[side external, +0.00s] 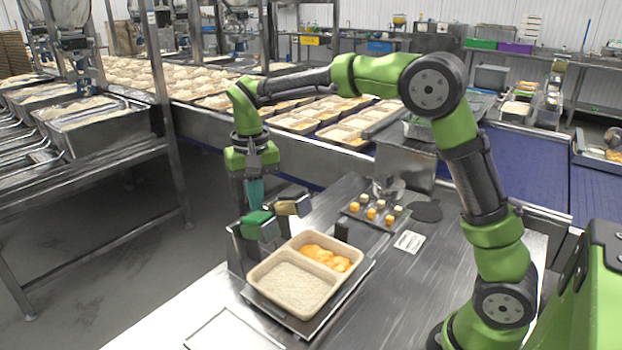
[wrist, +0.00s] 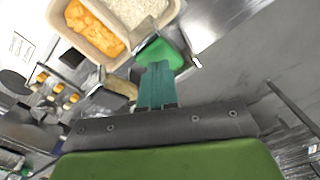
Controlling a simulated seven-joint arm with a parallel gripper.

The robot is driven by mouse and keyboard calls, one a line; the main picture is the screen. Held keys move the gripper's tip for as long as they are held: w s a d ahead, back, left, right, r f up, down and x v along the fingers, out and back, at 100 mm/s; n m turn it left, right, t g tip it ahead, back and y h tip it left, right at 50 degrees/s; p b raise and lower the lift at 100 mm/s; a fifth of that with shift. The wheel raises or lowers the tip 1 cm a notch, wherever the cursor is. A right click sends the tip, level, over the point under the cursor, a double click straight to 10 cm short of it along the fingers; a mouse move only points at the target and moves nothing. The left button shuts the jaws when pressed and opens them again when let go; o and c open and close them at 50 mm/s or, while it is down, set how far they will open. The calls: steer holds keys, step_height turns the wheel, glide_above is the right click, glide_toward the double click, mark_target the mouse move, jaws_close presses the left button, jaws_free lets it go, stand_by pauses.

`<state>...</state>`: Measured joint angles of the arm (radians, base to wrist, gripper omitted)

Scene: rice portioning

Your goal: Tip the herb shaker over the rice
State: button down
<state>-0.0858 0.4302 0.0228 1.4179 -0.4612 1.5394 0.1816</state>
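A green-topped object (side external: 258,225), which may be the herb shaker, sits in a dark stand at the tray's left corner; no label shows. It also shows in the wrist view (wrist: 162,52). A tan-topped object (side external: 292,206) is beside it. My gripper (side external: 255,203) points down at the green object, its teal fingers (wrist: 157,68) close together and overlapping it in the wrist view. I cannot tell whether they hold it. The tan two-compartment tray (side external: 300,317) has white rice (side external: 291,286) in the near compartment and orange food (side external: 325,258) in the far one.
A rack of small orange and pale pieces (side external: 371,214) stands behind the tray, near a white card (side external: 409,241) and a dark round disc (side external: 427,211). A conveyor with many filled trays (side external: 293,123) runs behind. The steel table (side external: 412,290) is clear at right.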

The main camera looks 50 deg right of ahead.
mark_target(263, 216)
steer(key=shift+f, duration=0.1)
stand_by(0.3)
steer(key=shift+f, duration=0.7)
steer(key=shift+s+f, duration=0.3)
steer(key=shift+f, duration=0.4)
steer(key=shift+s+f, duration=0.3)
steer(key=shift+f, duration=0.45)
steer(key=shift+s+f, duration=0.3)
steer(key=shift+f, duration=0.4)
steer(key=shift+w+r, duration=0.3)
steer(key=shift+r, duration=0.7)
steer(key=shift+w+r, duration=0.3)
steer(key=shift+r, duration=0.65)
steer(key=shift+w+r, duration=0.3)
steer(key=shift+r, duration=0.7)
